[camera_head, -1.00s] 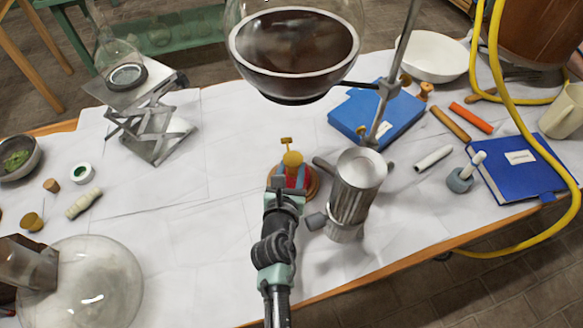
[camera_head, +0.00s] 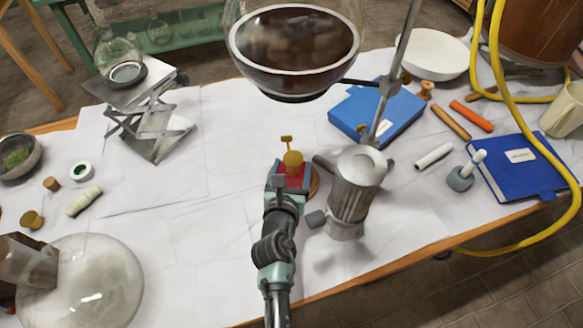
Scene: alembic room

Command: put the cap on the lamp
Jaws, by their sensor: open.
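My gripper (camera_head: 291,178) is open, low over the table in the middle of the head view, with red showing between its fingers. A small brass-coloured piece with a rounded top (camera_head: 292,160) and a short T-shaped part (camera_head: 286,140) stands just beyond the fingertips. It looks like the lamp, but I cannot tell whether the cap is part of it. A round wooden base (camera_head: 314,184) shows at the right of the gripper; the rest is hidden. Whether the fingers touch the brass piece cannot be seen.
A large flask of dark liquid (camera_head: 295,50) hangs above, beside a metal stand rod (camera_head: 395,75).

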